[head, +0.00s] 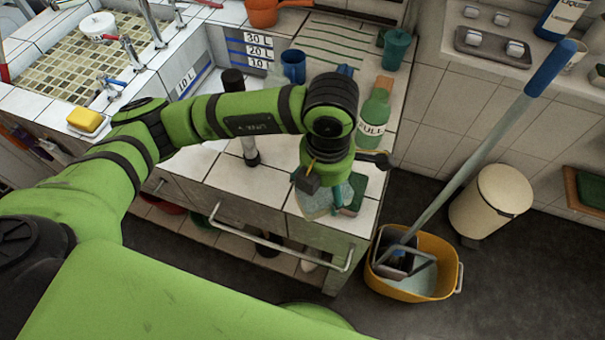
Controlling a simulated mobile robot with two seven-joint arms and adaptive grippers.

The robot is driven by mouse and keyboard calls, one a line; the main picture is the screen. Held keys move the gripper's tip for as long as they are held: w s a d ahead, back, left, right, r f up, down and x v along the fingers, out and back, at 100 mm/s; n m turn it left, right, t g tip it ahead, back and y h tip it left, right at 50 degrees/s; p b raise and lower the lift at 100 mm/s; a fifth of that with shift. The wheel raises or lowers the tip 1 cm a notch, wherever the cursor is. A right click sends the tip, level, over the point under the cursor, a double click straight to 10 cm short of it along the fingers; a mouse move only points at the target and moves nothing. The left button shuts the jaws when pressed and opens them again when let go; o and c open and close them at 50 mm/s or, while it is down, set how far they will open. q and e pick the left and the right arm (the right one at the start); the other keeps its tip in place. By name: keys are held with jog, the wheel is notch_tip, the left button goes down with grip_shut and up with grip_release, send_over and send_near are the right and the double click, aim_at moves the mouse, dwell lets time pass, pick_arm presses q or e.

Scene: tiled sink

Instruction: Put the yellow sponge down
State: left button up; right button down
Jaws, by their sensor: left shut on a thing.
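A yellow sponge (85,120) lies on the white tiled ledge at the left, by the sink. It is well away from my left gripper. My left gripper (322,190) points down over the front right of the tiled counter. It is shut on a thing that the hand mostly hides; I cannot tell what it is. A pale blue thing (318,207) shows just under the fingers. A dark green sponge-like block (354,194) is close beside it on the right. My right gripper is not in view.
A green bottle (374,114), a blue cup (293,66) and a teal cup (396,48) stand on the counter (228,173). A dark-topped post (249,150) rises near its front. A yellow mop bucket (436,246) and a cream bin (490,200) stand on the floor.

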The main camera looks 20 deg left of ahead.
pick_arm(q)
jog(key=w+a+f+p, duration=0.1)
jog(key=w+a+f, duration=0.1)
jog(key=w+a+f+p, duration=0.1)
jog(key=w+a+f, duration=0.1)
jog(key=w, duration=0.1)
jog(key=w+a+f+p, duration=0.1)
jog(key=w+a+f, duration=0.1)
jog(key=w, duration=0.1)
jog(key=shift+a+f, duration=0.1)
jog(key=shift+a, duration=0.25)
notch_tip(320, 180, down, 3)
jog(key=shift+f+p, duration=0.1)
jog(key=shift+p, duration=0.6)
jog(key=shift+f, duration=0.6)
jog(key=o, duration=1.6)
jog(key=shift+c, duration=0.2)
